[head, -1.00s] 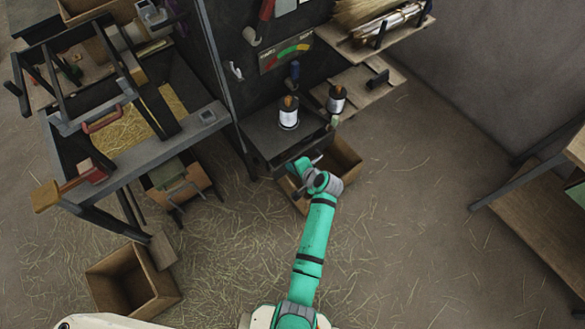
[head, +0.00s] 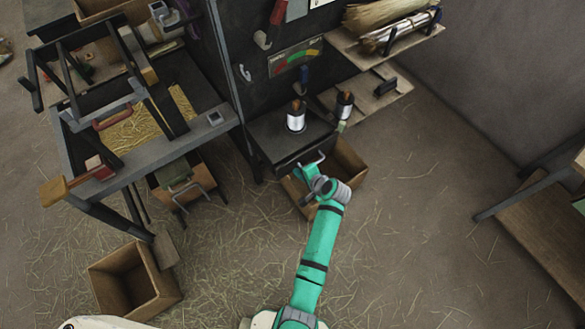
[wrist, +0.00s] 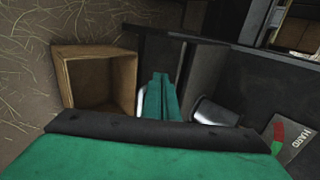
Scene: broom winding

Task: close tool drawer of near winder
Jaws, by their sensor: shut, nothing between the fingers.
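The winder ahead of me is a dark upright panel with a dark shelf (head: 268,128) at its foot. The drawer front (head: 290,164) is the dark face below that shelf's front edge, with a thin grey handle beside my gripper. How far the drawer stands out is hard to tell. My gripper (head: 306,172) is shut and empty, close to the drawer front; contact cannot be made out. In the wrist view, my teal fingers (wrist: 160,92) are together and point at the dark drawer area (wrist: 195,62).
A workbench (head: 165,148) stands left, another open crate (head: 155,292) nearer.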

